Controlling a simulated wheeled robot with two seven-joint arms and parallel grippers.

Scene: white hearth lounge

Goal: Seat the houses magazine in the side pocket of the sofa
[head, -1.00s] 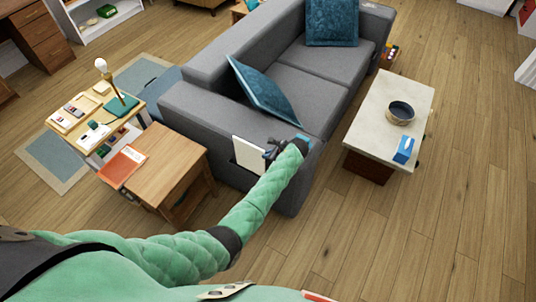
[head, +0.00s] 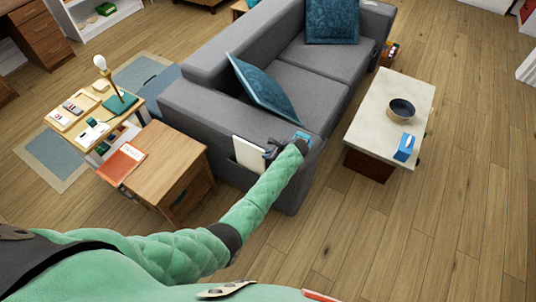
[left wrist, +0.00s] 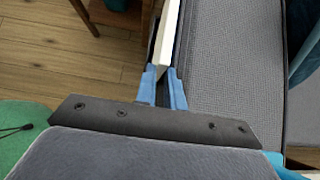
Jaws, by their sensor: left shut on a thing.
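The houses magazine (head: 248,154) shows as a white, upright, thin block against the outer side of the grey sofa's (head: 205,112) near arm; its cover cannot be read. The dark side pocket (head: 233,161) shows beside its lower part, and the magazine's lower edge is hidden there. My left gripper (head: 272,151) is shut on the magazine's right end. In the left wrist view the blue fingertips (left wrist: 164,88) stand on either side of the magazine's white edge (left wrist: 168,36), with dark pocket material alongside. How deep it sits cannot be told. My right gripper is not in view.
A wooden side table (head: 165,165) with a red-orange booklet (head: 121,163) stands left of the sofa arm. Behind it is a cluttered table with a lamp (head: 102,70). A coffee table (head: 385,110) with a bowl (head: 401,108) and blue box (head: 404,147) stands right. Floor at lower right is clear.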

